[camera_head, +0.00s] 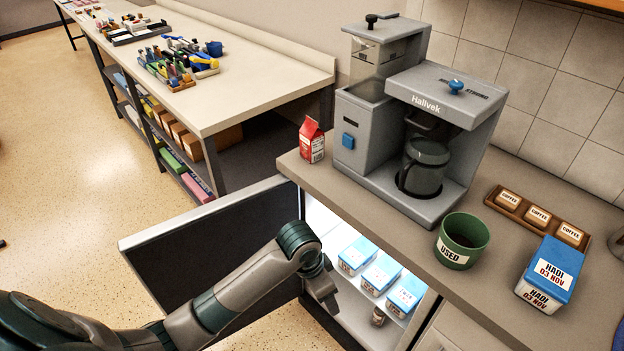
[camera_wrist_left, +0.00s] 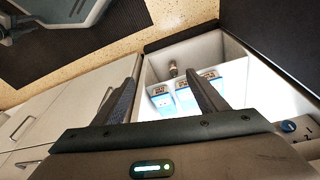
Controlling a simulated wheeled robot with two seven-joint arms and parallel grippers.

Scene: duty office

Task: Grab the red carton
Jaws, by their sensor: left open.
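The red carton (camera_head: 312,140), with a gabled top and a white label, stands upright on the counter, left of the coffee machine. It is at the counter's left end, above the open cabinet. My left gripper (camera_head: 327,292) is in front of the lit open cabinet, well below the carton and apart from it. In the left wrist view my left gripper (camera_wrist_left: 162,60) is open, with nothing between its fingers, and points into the cabinet. The carton does not show in that view. My right gripper is not in view.
The cabinet door (camera_head: 215,235) stands open to the left. Inside are blue-and-white boxes (camera_head: 381,273) and a small jar (camera_head: 378,316). A grey coffee machine (camera_head: 440,110), a green USED cup (camera_head: 462,240), a coffee tray (camera_head: 507,212) and a HADI box (camera_head: 548,275) are on the counter.

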